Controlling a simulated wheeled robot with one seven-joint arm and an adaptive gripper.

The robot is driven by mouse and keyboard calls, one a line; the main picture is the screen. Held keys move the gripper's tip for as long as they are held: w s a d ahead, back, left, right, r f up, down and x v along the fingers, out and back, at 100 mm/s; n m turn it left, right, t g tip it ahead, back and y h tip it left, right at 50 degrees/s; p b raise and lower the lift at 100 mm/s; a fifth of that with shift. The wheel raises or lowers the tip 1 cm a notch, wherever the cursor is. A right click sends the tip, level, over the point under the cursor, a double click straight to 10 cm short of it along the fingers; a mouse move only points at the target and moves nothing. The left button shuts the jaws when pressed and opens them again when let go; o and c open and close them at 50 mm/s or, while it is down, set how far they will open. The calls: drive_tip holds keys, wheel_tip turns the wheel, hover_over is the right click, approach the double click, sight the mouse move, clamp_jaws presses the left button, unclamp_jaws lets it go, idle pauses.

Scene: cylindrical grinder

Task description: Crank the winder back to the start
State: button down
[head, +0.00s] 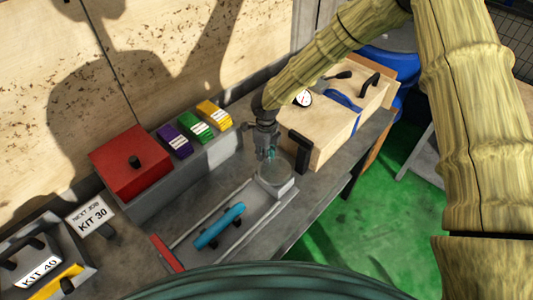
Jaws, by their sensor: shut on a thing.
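The winder (277,176) is a round, pale disc on a block at the upper right end of a grey slide with two rails (262,222). My gripper (268,152) comes down from above at the disc's far edge. It is shut on a small teal crank handle (271,154), mostly hidden by the fingers. A blue cylinder (220,226) lies between the rails, near the middle of the slide. A red bar (167,253) marks the slide's lower left end.
A wooden box with a dial and black handles (335,115) stands close right of my gripper. Behind the slide are a red box (131,160) and purple, green and yellow blocks on a grey ledge (180,178). Kit signs (90,215) stand at left. Green floor lies right.

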drive_tip(key=c, duration=1.3)
unclamp_jaws()
wheel_tip(320, 180, up, 12)
drive_tip(key=shift+r, duration=0.1)
